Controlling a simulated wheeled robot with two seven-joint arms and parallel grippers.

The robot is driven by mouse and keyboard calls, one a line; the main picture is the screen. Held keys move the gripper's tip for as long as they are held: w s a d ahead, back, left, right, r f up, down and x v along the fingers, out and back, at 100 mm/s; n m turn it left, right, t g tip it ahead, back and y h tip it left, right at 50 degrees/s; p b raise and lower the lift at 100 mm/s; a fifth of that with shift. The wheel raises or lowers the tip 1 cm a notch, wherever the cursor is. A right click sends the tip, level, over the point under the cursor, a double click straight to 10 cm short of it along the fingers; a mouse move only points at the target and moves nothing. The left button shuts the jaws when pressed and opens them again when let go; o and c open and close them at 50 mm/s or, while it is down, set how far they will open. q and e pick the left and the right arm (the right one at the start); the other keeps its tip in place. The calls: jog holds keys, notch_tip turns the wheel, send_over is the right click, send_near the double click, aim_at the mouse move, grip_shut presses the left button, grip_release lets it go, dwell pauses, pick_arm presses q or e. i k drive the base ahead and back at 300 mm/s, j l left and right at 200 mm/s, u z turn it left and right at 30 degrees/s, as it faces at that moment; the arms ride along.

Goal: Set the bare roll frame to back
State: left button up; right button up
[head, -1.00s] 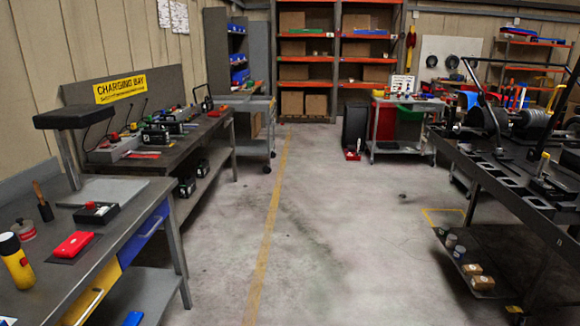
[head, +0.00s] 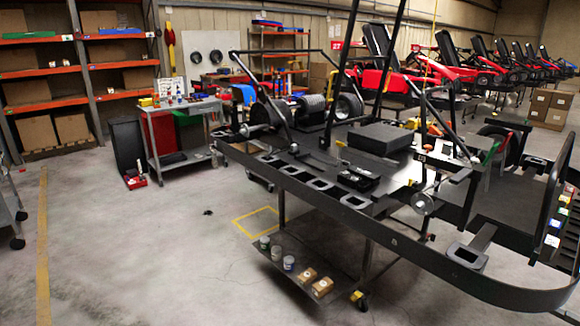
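A stripped black kart chassis (head: 330,205) lies on a wheeled stand at the right in the head view. Black tube frames rise from it: a tall upright one (head: 350,60) near its middle, whose top is cut off by the picture, a lower hoop (head: 236,68) at the left end, and a slanted one (head: 432,118) farther right. I cannot tell for sure which is the bare roll frame, or how any of them is hinged. Neither of my grippers is in view.
The stand's lower shelf (head: 330,266) holds several small cans and boxes. Open concrete floor (head: 150,245) lies left of the stand. A grey cart (head: 185,108) stands behind, near orange shelving (head: 62,102). Red karts (head: 400,80) line the back right.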

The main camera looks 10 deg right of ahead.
aim_at(340, 72)
jog(key=i+l+z, duration=0.25)
jog(key=i, duration=0.3)
jog(key=i+l+z, duration=0.1)
jog(key=i+z, duration=0.15)
jog(key=i, duration=0.35)
jog(key=i+l+u, duration=0.1)
jog(key=i+l, duration=0.15)
jog(key=i, duration=0.15)
